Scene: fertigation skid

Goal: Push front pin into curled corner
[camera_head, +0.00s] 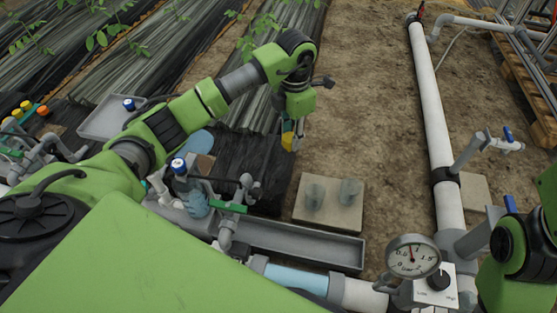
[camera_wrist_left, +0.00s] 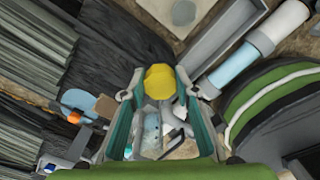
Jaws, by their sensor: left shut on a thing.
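My left gripper (camera_head: 290,128) hangs at the edge of the black film beside the bare soil. It is shut on a yellow pin (camera_head: 289,142). In the left wrist view the pin's yellow top (camera_wrist_left: 160,82) sits between the fingertips, and its lower part is hidden. The black film (camera_head: 255,160) lies dark and wrinkled below and left of the gripper, and it fills the upper left of the wrist view (camera_wrist_left: 125,38). I cannot tell which part of its edge is the curled corner. My right gripper is out of view.
A grey trough (camera_head: 300,241) and pipes run along the near side. A pale slab (camera_head: 332,219) with two clear cups stands right of the film. A pressure gauge (camera_head: 412,256) and a white pipe (camera_head: 431,120) stand right. Bare soil (camera_head: 360,110) is open between.

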